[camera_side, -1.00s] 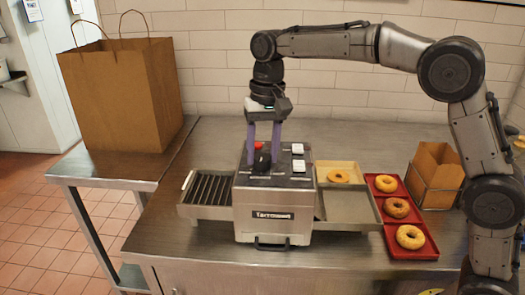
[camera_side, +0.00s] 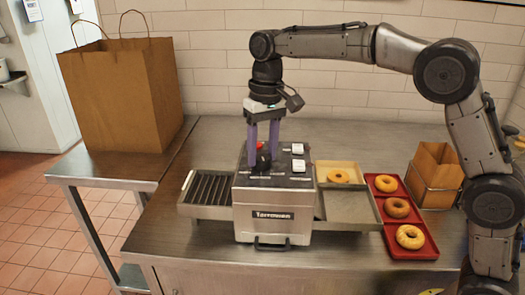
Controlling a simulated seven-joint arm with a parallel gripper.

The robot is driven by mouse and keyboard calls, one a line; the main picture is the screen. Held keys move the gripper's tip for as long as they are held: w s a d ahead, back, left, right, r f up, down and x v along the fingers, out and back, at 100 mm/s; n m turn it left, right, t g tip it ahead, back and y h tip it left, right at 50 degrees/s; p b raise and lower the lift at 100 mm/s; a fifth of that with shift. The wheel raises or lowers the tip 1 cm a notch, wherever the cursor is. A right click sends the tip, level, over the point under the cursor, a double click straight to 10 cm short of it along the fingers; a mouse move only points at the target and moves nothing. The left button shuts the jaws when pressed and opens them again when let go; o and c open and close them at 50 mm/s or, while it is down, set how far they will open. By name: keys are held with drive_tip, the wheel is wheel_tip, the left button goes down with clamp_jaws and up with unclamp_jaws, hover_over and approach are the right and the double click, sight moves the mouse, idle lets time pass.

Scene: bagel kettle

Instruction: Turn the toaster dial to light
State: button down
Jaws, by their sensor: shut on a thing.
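The toaster (camera_side: 272,210) is a silver box with a dark top panel and stands in the middle of the steel counter. Its black dial (camera_side: 263,160) is on the left part of the top. My gripper (camera_side: 263,154) points straight down from above, with its purple fingers shut on the dial. The dial's pointer and the marks around it are too small to read. A red button behind the dial is partly hidden by the fingers. Two white switches (camera_side: 298,156) are on the right of the top panel.
A slatted rack (camera_side: 210,190) juts from the toaster's left side. A metal tray (camera_side: 350,208), a tan tray with a bagel (camera_side: 338,176) and a red tray (camera_side: 410,251) with bagels are on the right. Paper bags stand at the far left (camera_side: 125,95) and right (camera_side: 437,172).

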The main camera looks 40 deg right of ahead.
sight(263, 154)
drive_tip(key=n, duration=0.4)
drive_tip(key=shift+n, duration=1.9)
drive_tip(key=shift+w+a+r+n, duration=0.1)
drive_tip(key=shift+n, duration=0.2)
drive_tip(key=shift+c, duration=1.6)
unclamp_jaws()
wheel_tip(263, 154, up, 12)
drive_tip(key=shift+w+d, duration=0.15)
drive_tip(key=shift+d, duration=0.2)
